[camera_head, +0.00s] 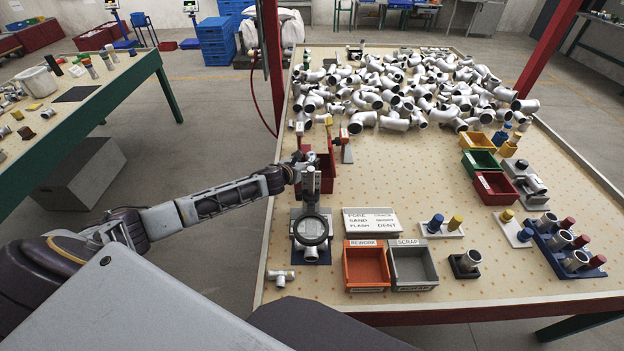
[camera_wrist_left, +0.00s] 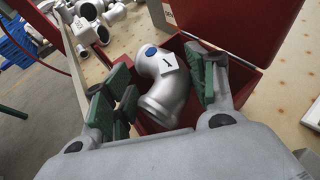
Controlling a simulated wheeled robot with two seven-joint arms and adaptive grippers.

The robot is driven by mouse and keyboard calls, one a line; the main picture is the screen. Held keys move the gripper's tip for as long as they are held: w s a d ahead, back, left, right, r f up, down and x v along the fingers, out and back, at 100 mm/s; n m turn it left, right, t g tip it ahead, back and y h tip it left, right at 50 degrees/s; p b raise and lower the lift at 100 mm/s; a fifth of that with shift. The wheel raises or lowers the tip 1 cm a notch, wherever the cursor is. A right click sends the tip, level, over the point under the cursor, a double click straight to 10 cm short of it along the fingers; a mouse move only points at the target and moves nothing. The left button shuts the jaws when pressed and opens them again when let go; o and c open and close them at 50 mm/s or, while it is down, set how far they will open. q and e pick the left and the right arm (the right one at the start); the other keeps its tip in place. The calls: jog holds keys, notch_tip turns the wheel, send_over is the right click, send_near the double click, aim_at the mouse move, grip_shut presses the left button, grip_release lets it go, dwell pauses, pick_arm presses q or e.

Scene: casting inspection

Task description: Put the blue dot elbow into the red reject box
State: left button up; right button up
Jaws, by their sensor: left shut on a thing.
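The blue dot elbow (camera_wrist_left: 164,84) is a silver pipe elbow with a blue dot and a white tag with a black mark. In the left wrist view it sits between the green-padded fingers of my left gripper (camera_wrist_left: 163,92), which is shut on it. The red reject box (camera_wrist_left: 228,28) surrounds it from behind and below; the elbow is over or inside the box opening, and I cannot tell whether it touches the floor. In the head view my left gripper (camera_head: 303,162) is at the red box (camera_head: 328,174), and the elbow is hard to make out. My right gripper is not in view.
Many silver elbows (camera_head: 400,90) are heaped at the table's back. A magnifier stand (camera_head: 311,229) is just in front of the red box. The orange rework bin (camera_head: 366,267) and grey scrap bin (camera_head: 413,267) stand nearer.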

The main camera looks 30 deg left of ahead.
pick_arm(q)
jog(key=shift+f, duration=0.25)
dwell(0.3)
jog(key=o, duration=1.5)
jog(key=shift+f, duration=0.15)
jog(key=shift+s, duration=0.2)
jog(key=shift+s+a+r, duration=0.1)
jog(key=shift+s+r, duration=0.2)
jog(key=shift+s, duration=0.3)
jog(key=shift+v, duration=5.15)
jog(key=shift+r, duration=0.1)
